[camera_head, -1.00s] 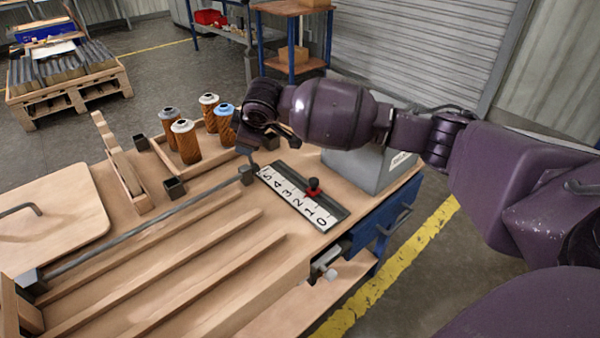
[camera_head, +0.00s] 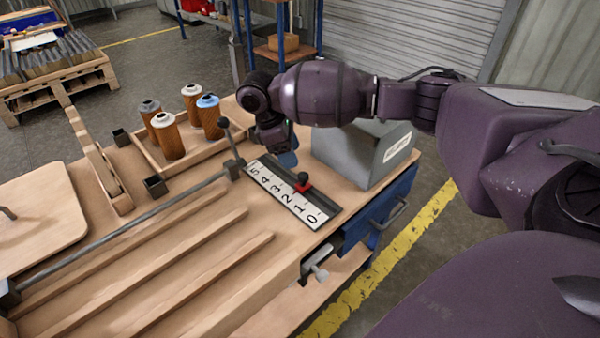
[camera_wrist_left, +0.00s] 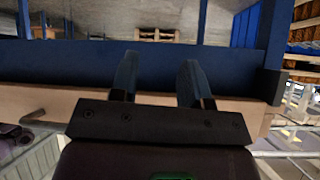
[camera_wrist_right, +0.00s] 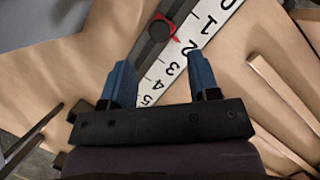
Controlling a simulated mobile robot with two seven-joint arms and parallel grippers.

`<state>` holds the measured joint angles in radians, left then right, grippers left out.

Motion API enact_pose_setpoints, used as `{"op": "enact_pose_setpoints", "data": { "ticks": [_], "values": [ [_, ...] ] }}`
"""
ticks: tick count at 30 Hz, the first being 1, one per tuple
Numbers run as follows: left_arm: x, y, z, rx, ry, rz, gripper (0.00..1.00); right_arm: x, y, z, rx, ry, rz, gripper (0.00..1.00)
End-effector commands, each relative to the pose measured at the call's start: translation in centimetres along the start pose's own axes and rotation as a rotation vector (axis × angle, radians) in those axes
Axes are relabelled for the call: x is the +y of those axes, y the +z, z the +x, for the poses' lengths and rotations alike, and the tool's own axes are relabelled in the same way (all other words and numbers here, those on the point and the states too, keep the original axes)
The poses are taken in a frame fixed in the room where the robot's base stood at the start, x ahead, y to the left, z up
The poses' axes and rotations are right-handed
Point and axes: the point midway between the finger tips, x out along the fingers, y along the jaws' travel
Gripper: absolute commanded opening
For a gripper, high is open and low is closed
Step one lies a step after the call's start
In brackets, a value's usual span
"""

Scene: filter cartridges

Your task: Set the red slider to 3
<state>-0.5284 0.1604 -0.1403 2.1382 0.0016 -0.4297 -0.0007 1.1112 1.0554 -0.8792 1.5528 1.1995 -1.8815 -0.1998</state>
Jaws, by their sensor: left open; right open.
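The red slider (camera_head: 302,187) has a black knob and sits on a dark rail beside a white number scale (camera_head: 287,197) running from 5 to 0. Its red pointer is at about the 2; the slider also shows in the right wrist view (camera_wrist_right: 171,32). My right gripper (camera_head: 270,156) is open and empty above the rail's 5-and-4 end, apart from the knob. In the right wrist view its blue fingers (camera_wrist_right: 160,64) point toward the slider, with the 3 and 4 between them. My left gripper (camera_wrist_left: 156,72) is open and empty, seen only in the left wrist view.
A grey box (camera_head: 368,150) stands close behind the rail. A clamp with an upright lever (camera_head: 233,165) is beside the 5 end. Several filter cartridges (camera_head: 167,136) stand in a wooden tray at left. Wooden strips (camera_head: 180,245) lie across the bench front.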

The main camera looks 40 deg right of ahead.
Motion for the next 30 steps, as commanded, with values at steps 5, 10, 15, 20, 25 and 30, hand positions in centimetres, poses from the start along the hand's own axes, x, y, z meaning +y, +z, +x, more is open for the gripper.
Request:
{"op": "enact_pose_setpoints", "data": {
  "ticks": [5, 10, 15, 20, 25, 30],
  "values": [
    [0.0, 1.1, 0.4, -0.020, 0.002, 0.004, 0.43, 0.0, -0.1, 3.8, -0.005, -0.004, -0.001, 0.56],
    [0.0, 1.0, 0.7, -0.016, 0.003, 0.005, 0.43, 0.0, -0.1, 6.0, -0.004, -0.003, -0.001, 0.56],
    [0.1, 0.8, 0.8, -0.010, 0.003, 0.004, 0.43, 0.0, -0.1, 7.3, -0.001, -0.001, 0.000, 0.56],
    [0.1, 0.8, 0.9, -0.012, 0.003, 0.002, 0.43, 0.0, 0.0, 7.5, 0.001, 0.001, 0.001, 0.56],
    [0.1, 0.9, 0.9, -0.013, 0.003, 0.001, 0.43, 0.0, 0.0, 7.5, 0.002, 0.002, 0.001, 0.56],
    [0.1, 0.9, 0.9, -0.014, 0.003, 0.001, 0.43, 0.0, 0.0, 7.5, 0.002, 0.002, 0.001, 0.37]
  ]
}}
